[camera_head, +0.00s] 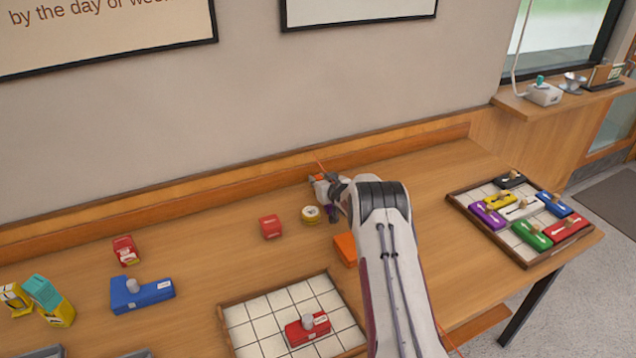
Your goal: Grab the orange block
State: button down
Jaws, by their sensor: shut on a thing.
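My gripper (325,187) is above the back of the table, near the wall ledge. It is shut on a small orange-red piece (318,178), which shows only in part at its tips. Its full shape and what it is are hard to tell at this size. A plain orange block (344,248) lies on the table nearer the front, left of my arm, which hides its right side. My gripper is beyond this block and apart from it.
A yellow-and-white round item (311,214) and a red box (270,227) are near my gripper. A tiled tray (255,335) holds a red piece. Another tray (537,263) at right holds several coloured pieces. A blue piece (142,293) and small boxes stand left.

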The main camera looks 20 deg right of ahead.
aim_at(319, 176)
jog(key=shift+r, duration=4.65)
jog(key=shift+d, duration=0.1)
